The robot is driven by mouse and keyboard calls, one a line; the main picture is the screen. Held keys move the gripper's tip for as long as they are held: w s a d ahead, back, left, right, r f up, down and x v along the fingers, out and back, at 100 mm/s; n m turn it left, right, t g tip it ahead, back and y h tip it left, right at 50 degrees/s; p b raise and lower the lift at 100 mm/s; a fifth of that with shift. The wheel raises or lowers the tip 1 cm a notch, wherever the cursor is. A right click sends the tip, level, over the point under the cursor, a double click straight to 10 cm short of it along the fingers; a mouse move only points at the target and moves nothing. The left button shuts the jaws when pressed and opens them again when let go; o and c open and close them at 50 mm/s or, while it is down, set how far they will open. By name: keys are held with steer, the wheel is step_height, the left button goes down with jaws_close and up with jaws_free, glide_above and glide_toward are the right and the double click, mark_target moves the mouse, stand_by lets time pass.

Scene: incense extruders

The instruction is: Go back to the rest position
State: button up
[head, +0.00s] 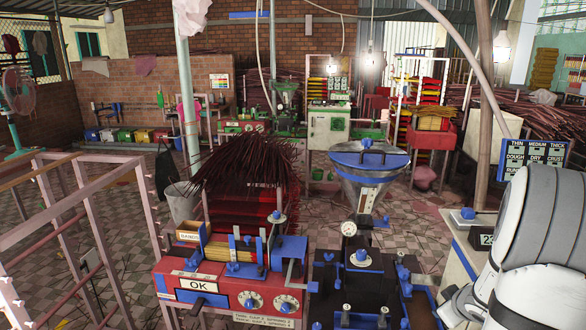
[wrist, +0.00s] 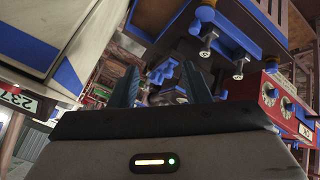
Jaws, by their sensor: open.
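My gripper (wrist: 160,88) shows in the wrist view with its two blue-grey fingers apart and nothing between them. In the head view my white arm fills the lower right, and the gripper's fingers cannot be made out there. The red machine marked OK (head: 228,290) stands at front centre-left, with dials and a blue handle. Beside it on the right is a dark machine with blue fittings (head: 362,285) and a round gauge. In the wrist view, a dark machine body with blue edges (wrist: 215,45) lies beyond the fingers, apart from them.
A metal hopper with a blue lid (head: 369,180) stands behind the dark machine. A blue sign board (head: 533,160) and a white cabinet numbered 23 (head: 461,262) are close to my arm. A pink metal frame (head: 90,220) stands at left. Tiled floor (head: 120,210) is open beyond.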

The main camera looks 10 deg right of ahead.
steer(key=s+a+r+m+g+h, duration=0.1)
steer(key=s+a+r+m+h, duration=0.2)
steer(key=a+r, duration=0.8)
steer(key=s+a+r+g+y, duration=0.1)
steer(key=s+a+y, duration=0.1)
steer(key=s+a, duration=0.5)
steer(key=s+a+r+m+g+y, duration=0.1)
steer(key=s+a+r+g+y, duration=0.1)
steer(key=s+a, duration=0.5)
steer(key=a+y, duration=0.1)
steer(key=a, duration=0.4)
steer(key=shift+s+r+m+g, duration=0.15)
steer(key=shift+s+m+g, duration=0.15)
steer(key=shift+c, duration=0.7)
